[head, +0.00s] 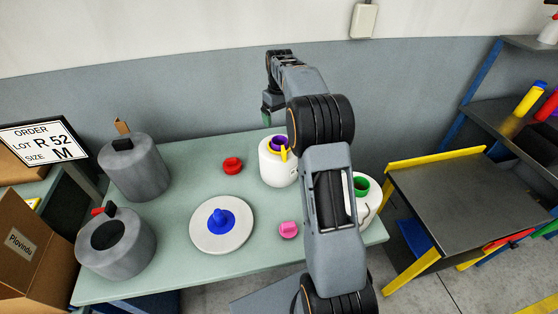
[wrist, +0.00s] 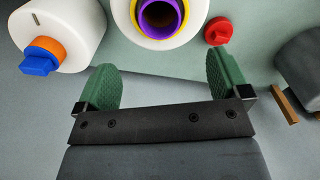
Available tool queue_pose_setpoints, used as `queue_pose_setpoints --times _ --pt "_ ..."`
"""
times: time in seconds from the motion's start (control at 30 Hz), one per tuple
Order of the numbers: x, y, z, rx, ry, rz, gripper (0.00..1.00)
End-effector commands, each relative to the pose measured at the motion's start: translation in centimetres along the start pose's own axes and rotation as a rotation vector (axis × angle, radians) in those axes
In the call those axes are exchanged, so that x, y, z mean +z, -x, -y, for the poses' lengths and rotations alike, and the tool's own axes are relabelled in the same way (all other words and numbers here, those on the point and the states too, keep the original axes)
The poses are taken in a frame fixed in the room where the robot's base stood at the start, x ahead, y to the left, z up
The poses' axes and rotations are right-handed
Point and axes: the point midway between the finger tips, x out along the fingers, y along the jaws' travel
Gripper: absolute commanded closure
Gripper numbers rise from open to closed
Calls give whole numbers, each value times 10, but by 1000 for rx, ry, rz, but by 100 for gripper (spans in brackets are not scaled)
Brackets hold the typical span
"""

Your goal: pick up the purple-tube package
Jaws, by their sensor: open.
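The purple-tube package is a white bobbin (head: 272,172) with a purple tube and a yellow ring in its top. It stands upright at the back of the green table, left of my arm. In the wrist view the same white bobbin (wrist: 124,18) is cut by the top edge, with its purple tube (wrist: 160,20) showing. My gripper (wrist: 163,85) is open and empty, its green fingers apart from the bobbin and below it in that picture. In the head view my gripper (head: 270,104) hangs behind the bobbin, near the wall, partly hidden.
A white bobbin with an orange-and-blue plug (wrist: 45,55) is left in the wrist view. A green-tube bobbin (head: 370,204) is partly behind my arm. A red plug (head: 233,165), pink plug (head: 288,229), white disc (head: 205,238) and grey cylinders (head: 135,172) share the table (head: 180,280).

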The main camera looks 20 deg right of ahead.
Motion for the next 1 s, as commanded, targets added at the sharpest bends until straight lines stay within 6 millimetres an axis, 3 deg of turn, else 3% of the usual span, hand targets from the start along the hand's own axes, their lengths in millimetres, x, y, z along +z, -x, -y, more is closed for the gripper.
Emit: queue_pose_setpoints --times 0.1,0.3,0.57,0.8,1.0 --pt "0 -22 0 -2 0 3 6" --pt "0 -48 1 -1 0 2 6" --pt "0 -62 0 -1 0 2 6" --pt "0 -94 0 -1 0 2 6" --pt "0 -108 -1 0 0 0 6"
